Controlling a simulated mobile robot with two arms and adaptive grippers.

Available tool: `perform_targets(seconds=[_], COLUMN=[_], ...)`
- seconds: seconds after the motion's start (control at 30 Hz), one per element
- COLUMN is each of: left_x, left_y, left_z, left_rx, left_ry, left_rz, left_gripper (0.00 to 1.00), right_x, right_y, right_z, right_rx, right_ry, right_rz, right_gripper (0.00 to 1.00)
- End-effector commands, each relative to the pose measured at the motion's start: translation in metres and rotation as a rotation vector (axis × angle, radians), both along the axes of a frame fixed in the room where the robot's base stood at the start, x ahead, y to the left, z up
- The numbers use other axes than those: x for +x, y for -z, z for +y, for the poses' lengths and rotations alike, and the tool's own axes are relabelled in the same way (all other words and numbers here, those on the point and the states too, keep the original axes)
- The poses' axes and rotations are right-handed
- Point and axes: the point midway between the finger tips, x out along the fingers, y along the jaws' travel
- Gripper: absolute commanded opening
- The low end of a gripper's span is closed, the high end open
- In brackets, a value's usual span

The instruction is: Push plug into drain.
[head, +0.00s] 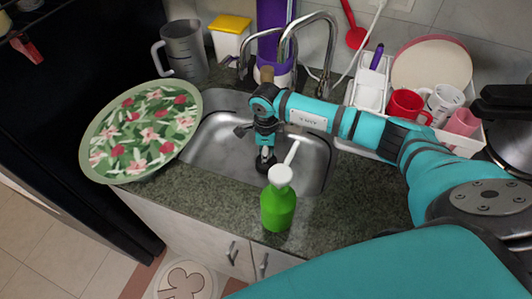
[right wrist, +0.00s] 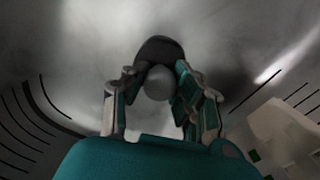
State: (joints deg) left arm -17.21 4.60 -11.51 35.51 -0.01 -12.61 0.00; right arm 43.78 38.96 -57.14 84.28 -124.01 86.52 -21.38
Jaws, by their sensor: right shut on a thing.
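My right gripper (head: 266,150) reaches down into the steel sink (head: 304,157). In the right wrist view, the gripper (right wrist: 160,80) is shut on the round grey knob of the plug (right wrist: 158,50), with one finger on each side. The plug's dark disc shows just beyond the fingertips. In the head view, the dark plug (head: 265,164) is low in the basin under the fingers. The drain is not visible, and I cannot tell whether the plug is seated in it. My left gripper is not in view.
A green soap bottle (head: 277,208) with a white pump stands at the sink's front edge. A floral tray (head: 140,130) overlaps the left rim. The faucet (head: 331,50) rises behind. A dish rack (head: 372,95) with cups stands right. A grey pitcher (head: 184,52) is back left.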

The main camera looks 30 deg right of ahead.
Motion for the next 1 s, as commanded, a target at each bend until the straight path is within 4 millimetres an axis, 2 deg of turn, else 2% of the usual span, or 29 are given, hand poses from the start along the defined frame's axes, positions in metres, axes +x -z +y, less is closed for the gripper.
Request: perform_targets(seconds=[0.4, 1.0], left_x=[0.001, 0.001], left_y=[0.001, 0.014], left_z=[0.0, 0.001], left_rx=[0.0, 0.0], left_ry=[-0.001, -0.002], left_rz=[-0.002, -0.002], left_gripper=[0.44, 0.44], right_x=[0.0, 0.0], right_y=[0.001, 0.016], right_z=[0.0, 0.0], right_rx=[0.001, 0.001], right_ry=[0.0, 0.0], right_rz=[-0.001, -0.001], right_gripper=[0.0, 0.0])
